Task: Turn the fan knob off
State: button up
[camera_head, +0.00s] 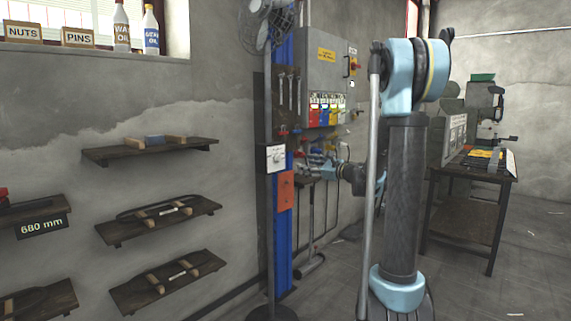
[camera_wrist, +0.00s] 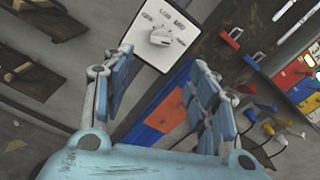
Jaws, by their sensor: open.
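The fan knob (camera_wrist: 160,37) is a small light-grey knob on a white control plate (camera_wrist: 150,22) with dark markings. The plate is at the top of the wrist view. In the head view the plate (camera_head: 275,158) sits on the dark pole of the standing fan (camera_head: 268,25). My gripper (camera_wrist: 158,62) is open and empty, with its blue-padded fingers spread and the knob ahead, between and beyond their tips. The knob's exact setting is too small to read.
An orange plate (camera_head: 286,190) on a blue post (camera_head: 281,275) is just below the control plate. A grey electrical cabinet (camera_head: 328,75) hangs behind, with coloured items below. Wooden shelves (camera_head: 150,150) line the left wall. A workbench (camera_head: 475,168) stands at the right.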

aim_at(281, 159)
jog(key=x, duration=1.4)
jog(key=shift+w+a, duration=0.15)
jog(key=shift+a, duration=0.05)
